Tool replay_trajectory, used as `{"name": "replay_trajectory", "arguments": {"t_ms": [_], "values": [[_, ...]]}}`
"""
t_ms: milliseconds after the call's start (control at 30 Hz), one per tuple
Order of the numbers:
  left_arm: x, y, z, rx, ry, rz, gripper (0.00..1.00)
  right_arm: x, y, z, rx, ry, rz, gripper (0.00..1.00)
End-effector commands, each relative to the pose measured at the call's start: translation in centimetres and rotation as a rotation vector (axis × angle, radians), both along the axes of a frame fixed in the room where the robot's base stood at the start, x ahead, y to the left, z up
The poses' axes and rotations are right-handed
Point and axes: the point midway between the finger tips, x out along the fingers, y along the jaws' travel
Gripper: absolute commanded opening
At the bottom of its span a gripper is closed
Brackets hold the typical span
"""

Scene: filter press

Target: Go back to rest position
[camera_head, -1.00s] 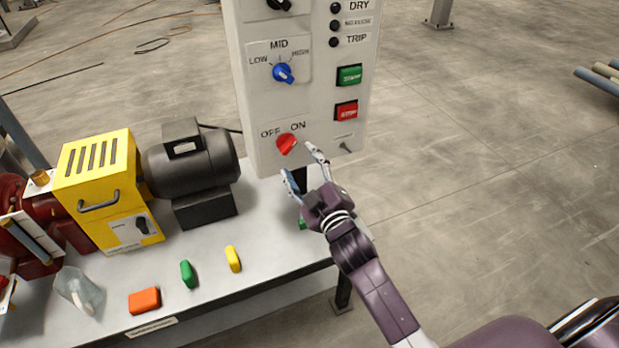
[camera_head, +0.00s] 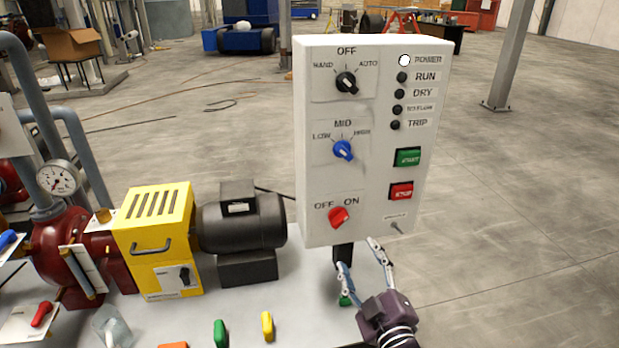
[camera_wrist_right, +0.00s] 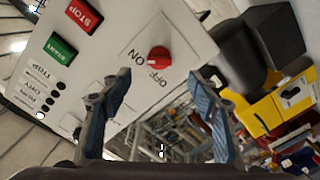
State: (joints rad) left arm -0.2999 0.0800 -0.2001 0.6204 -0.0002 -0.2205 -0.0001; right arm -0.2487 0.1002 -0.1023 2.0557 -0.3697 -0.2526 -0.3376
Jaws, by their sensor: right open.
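My right gripper (camera_head: 362,265) is open and empty, just below the lower edge of the white control panel (camera_head: 312,180). Its fingers show spread apart in the right wrist view (camera_wrist_right: 160,108), apart from the red OFF/ON knob (camera_wrist_right: 159,60). In the head view the red knob (camera_head: 339,217) sits low on the panel, with its pointer towards ON. The POWER lamp (camera_head: 404,60) is lit white, and the lamps under it are dark. My left gripper is not in view.
A table (camera_head: 300,290) carries a yellow box (camera_head: 158,240), a dark motor (camera_head: 242,232), a red pump (camera_head: 62,245), a clear beaker (camera_head: 112,326) and small coloured pieces, including a yellow one (camera_head: 267,326).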

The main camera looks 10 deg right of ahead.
Motion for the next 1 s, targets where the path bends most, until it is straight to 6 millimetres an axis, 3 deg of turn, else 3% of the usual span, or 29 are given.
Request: {"name": "replay_trajectory", "arguments": {"t_ms": [67,167,333,467,567,700,867,1000], "values": [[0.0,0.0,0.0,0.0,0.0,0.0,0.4,0.1,0.1,-1.3,0.007,0.022,0.001,0.55],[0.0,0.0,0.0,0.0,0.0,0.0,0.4,0.1,0.2,-5.2,0.031,0.094,0.004,0.55],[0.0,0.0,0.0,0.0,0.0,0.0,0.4,-1.5,0.5,-17.1,0.109,0.311,-0.004,0.55],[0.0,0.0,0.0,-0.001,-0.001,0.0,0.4,-4.7,0.6,-26.6,0.173,0.489,-0.025,0.55],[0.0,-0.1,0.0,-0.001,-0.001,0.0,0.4,-8.3,0.6,-33.4,0.22,0.626,-0.05,0.55],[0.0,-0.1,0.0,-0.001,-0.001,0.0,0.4,-14.8,0.3,-42.1,0.282,0.814,-0.103,0.55],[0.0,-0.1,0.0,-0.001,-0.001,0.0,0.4,-24.0,-0.4,-50.3,0.341,1.025,-0.183,0.55],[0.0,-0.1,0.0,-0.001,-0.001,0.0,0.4,-33.1,-1.2,-55.6,0.382,1.2,-0.27,0.55]]}}
